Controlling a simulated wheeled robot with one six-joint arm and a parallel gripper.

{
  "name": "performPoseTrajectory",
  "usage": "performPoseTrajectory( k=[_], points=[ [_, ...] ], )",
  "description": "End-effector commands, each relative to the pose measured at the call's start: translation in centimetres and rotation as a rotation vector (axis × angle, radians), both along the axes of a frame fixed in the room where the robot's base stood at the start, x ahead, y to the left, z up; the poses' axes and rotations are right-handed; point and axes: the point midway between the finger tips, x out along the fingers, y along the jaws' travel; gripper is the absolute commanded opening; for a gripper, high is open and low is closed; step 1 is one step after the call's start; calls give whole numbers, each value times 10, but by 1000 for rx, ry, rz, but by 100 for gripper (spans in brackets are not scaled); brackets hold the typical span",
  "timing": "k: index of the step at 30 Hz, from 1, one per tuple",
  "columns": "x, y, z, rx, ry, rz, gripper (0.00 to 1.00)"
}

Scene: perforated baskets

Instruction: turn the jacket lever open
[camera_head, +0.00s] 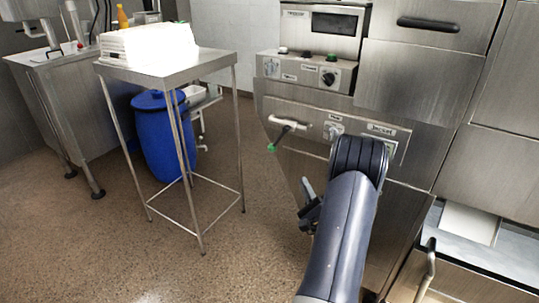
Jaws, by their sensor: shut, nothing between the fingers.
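A steel control panel (350,113) on the machine front carries small labels, and the one at its right looks like "Jacket" (382,128). A dial or lever (333,130) sits mid-panel, with another partly hidden fitting just below the right label. A pale bent lever or pipe with a green tip (271,148) sticks out at the panel's left. I cannot tell which part is the jacket lever. My dark arm covers the area under the panel's right half. My gripper (309,205) shows small and dark left of the arm, below the panel, shut and apart from the green tip.
Open floor lies between table and machine. Steel drawers (420,80) are at the right, and a lower open compartment (470,235) is at bottom right.

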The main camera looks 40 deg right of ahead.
Motion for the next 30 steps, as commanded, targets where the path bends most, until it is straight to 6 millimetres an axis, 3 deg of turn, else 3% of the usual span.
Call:
performPoseTrajectory(
  k=[5, 15, 18, 30],
  points=[
    [22, -4, 11, -5, -4, 5, 0],
    [86, -22, 41, -7, -2, 3, 0],
    [98, -13, 49, -5, -2, 5, 0],
    [114, -2, 60, -4, -1, 0, 0]
  ],
)
